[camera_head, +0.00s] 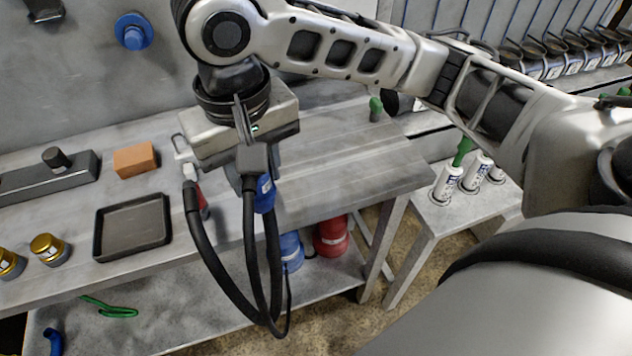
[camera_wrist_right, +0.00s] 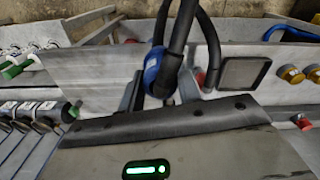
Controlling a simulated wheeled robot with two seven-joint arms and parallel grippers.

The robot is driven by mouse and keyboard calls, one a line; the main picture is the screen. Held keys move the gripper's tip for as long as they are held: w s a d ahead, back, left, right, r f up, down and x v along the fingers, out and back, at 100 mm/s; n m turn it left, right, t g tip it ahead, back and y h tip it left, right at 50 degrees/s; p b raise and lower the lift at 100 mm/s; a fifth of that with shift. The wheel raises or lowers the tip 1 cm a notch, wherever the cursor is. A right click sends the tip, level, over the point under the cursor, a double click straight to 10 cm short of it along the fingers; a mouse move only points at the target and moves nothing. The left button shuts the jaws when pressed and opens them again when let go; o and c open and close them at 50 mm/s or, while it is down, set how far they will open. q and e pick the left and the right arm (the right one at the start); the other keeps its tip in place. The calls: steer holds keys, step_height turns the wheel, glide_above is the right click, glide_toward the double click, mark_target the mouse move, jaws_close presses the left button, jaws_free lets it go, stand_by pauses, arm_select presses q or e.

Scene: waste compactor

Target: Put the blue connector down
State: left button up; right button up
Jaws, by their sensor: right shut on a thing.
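My right gripper (camera_head: 258,180) hangs over the grey metal workbench (camera_head: 335,165), near its front edge. It is shut on the blue connector (camera_head: 265,194), which points downward. In the right wrist view the blue connector (camera_wrist_right: 153,70) sits between the two fingers, with a thick black hose running from it. The hose (camera_head: 248,290) loops down past the bench's front edge. A red-ended connector (camera_head: 201,203) on another hose stands just left of the gripper. Whether the blue connector touches the bench is not clear. My left gripper is not in view.
A black tray (camera_head: 133,226), an orange block (camera_head: 135,160) and gold-topped cylinders (camera_head: 48,249) stand to the left on the bench. Blue (camera_head: 291,251) and red (camera_head: 331,236) containers are on the shelf below.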

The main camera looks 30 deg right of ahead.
steer(key=shift+s+d+r+m, duration=0.1)
steer(key=shift+d+r+m, duration=0.1)
steer(key=shift+d, duration=0.4)
steer(key=shift+d+r+m, duration=0.1)
steer(key=shift+d+m, duration=0.1)
steer(key=shift+d, duration=0.4)
steer(key=w+d+f+b, duration=0.1)
steer(key=w+d+f, duration=0.1)
steer(key=d+f, duration=0.2)
steer(key=w+d+f+b, duration=0.2)
steer(key=w+d+f, duration=0.1)
steer(key=f, duration=0.1)
steer(key=w+d+f+b, duration=0.1)
steer(key=w+d+f, duration=0.1)
steer(key=d+f, duration=0.2)
steer(key=shift+w+d+f+b, duration=0.15)
steer(key=shift+d+f+b, duration=0.15)
steer(key=shift+f, duration=0.1)
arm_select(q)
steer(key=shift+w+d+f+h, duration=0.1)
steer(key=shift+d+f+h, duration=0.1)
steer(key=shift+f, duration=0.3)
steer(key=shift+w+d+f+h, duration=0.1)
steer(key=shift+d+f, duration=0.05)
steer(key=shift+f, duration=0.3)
